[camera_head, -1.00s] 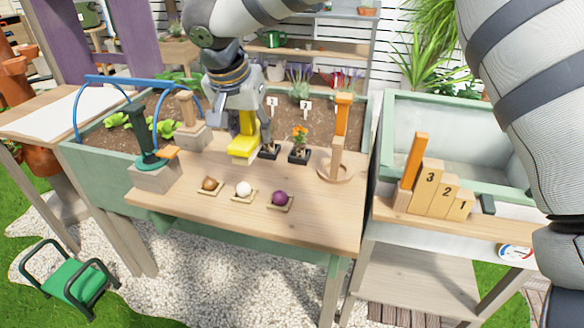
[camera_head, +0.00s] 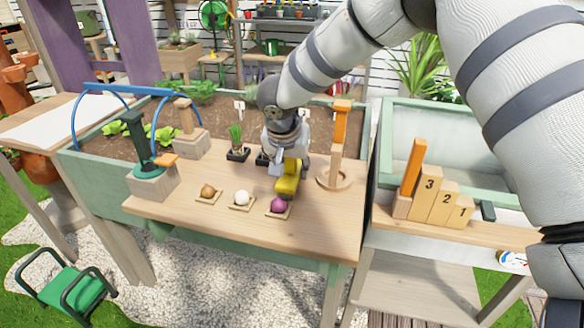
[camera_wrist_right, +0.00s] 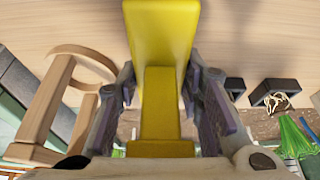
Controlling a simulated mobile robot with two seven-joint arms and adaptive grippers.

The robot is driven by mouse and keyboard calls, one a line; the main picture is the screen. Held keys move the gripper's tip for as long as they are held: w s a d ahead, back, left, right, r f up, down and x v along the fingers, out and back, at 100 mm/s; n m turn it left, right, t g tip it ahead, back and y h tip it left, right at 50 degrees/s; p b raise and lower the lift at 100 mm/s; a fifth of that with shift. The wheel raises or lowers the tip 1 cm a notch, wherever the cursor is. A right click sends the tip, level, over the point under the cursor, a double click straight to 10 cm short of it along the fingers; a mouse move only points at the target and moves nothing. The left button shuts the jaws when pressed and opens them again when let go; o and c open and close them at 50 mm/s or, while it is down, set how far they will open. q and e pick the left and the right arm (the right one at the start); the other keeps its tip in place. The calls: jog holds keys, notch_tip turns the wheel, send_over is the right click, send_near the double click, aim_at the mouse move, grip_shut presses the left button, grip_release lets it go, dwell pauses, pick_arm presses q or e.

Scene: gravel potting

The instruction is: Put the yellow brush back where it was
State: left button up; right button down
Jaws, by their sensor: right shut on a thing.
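The yellow brush (camera_head: 288,184) is in the grip of my right gripper (camera_head: 284,165), over the right half of the wooden table (camera_head: 225,175). In the right wrist view the brush (camera_wrist_right: 163,35) sits upright in the picture between the two fingers (camera_wrist_right: 165,105) of that gripper. The brush is just behind the purple ball (camera_head: 278,204) in the head view. Whether it touches the table I cannot tell. My left gripper is not in view.
A wooden ring stand (camera_head: 335,178) with an orange-topped post is close to the right of the brush. Brown (camera_head: 208,190) and white (camera_head: 241,198) balls sit on small trays at the front. A small black pot with grass (camera_head: 237,152) stands to the left. Numbered wooden steps (camera_head: 430,192) are on the right.

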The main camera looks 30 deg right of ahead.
aim_at(286, 182)
jog(key=c, duration=1.1)
grip_release()
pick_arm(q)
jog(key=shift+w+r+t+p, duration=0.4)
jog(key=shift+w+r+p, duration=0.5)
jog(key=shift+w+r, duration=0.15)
pick_arm(e)
jog(key=v, duration=1.2)
